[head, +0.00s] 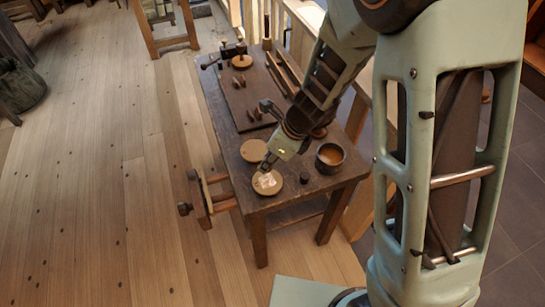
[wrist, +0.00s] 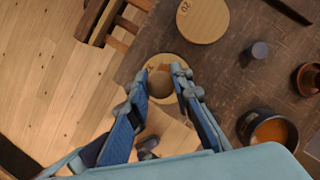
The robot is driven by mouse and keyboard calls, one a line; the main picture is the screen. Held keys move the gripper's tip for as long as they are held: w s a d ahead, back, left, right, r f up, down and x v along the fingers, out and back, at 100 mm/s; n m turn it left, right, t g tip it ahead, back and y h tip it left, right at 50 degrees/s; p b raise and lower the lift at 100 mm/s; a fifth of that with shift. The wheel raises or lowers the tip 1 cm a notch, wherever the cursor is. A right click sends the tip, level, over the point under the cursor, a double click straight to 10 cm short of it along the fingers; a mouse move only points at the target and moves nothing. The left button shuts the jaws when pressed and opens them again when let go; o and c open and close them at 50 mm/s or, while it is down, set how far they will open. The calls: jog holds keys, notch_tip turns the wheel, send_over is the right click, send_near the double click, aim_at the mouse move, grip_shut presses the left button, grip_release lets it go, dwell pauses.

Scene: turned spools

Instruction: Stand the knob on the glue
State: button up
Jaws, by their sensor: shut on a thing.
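My gripper (wrist: 162,74) is shut on a small round wooden knob (wrist: 159,84), seen end-on between the blue fingers in the wrist view. Behind the knob is a pale wooden disc (wrist: 165,59), partly hidden by the fingers and the knob. In the head view my gripper (head: 266,167) is just over the nearer disc (head: 270,190), which bears a whitish glue patch (head: 267,181). I cannot make out the knob clearly in the head view, nor tell whether it touches the glue.
A second marked disc (head: 254,150) lies beside the first. A pot of orange-brown liquid (head: 330,157), a small dark cylinder (head: 304,178) and a brown turned piece (wrist: 308,79) stand to the right. A vise (head: 204,195) juts from the left edge of the dark table. A board with tools lies farther back.

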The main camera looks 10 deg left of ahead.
jog(key=shift+a, duration=0.15)
jog(key=shift+f, duration=0.2)
jog(key=shift+f+b, duration=3.15)
jog(key=shift+b, duration=0.05)
jog(key=o, duration=0.9)
jog(key=shift+o, duration=0.5)
jog(key=shift+o, duration=1.4)
